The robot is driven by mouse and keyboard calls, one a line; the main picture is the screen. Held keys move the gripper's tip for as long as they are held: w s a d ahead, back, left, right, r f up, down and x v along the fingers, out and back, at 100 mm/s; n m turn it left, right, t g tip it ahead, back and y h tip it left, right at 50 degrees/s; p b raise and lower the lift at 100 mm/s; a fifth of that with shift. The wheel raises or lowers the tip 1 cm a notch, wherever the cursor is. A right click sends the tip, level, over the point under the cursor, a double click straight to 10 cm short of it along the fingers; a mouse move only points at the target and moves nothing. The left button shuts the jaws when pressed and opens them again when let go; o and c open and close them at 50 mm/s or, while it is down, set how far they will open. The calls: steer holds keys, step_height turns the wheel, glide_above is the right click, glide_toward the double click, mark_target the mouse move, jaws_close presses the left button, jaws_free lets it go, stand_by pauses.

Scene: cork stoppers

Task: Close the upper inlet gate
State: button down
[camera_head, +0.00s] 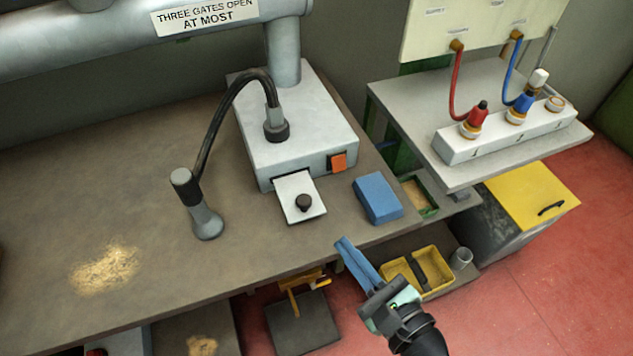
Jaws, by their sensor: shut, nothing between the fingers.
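A light flat gate plate (294,189) with a black knob (304,203) sticks out toward the front from a slot low in the grey box (290,135) on the bench. I take it to be the upper inlet gate, pulled out; no label on it is readable. My gripper (342,242) reaches in from the lower right, its blue fingers shut together and empty. In the picture the fingertips are below and right of the knob, apart from it, by the bench's front edge. Nothing hides the knob.
A blue block (378,198) lies right of the plate. An orange square (338,162) is on the box front. A black hose ends in a nozzle (207,222) at left, near sawdust (104,268). A yellow tray (432,270) is low at right. A sign (205,15) reads "THREE GATES OPEN AT MOST".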

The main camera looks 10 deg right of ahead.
steer(key=s+m+p, duration=0.2)
steer(key=s+m, duration=0.2)
glide_toward(303, 187)
steer(key=shift+s+a+r+m+p, duration=0.1)
steer(key=shift+a+r+m+p, duration=0.1)
steer(key=shift+a+r, duration=0.3)
steer(key=shift+s+a+r+m+p, duration=0.1)
steer(key=shift+a+r+p, duration=0.2)
steer(key=shift+a, duration=0.4)
steer(key=w, duration=0.2)
steer(key=w+a, duration=0.1)
steer(key=w, duration=0.3)
steer(key=shift+w+a+r, duration=0.1)
steer(key=shift+w+a, duration=0.15)
steer(key=shift+a, duration=0.1)
steer(key=shift+r, duration=0.15)
steer(key=shift+r, duration=0.1)
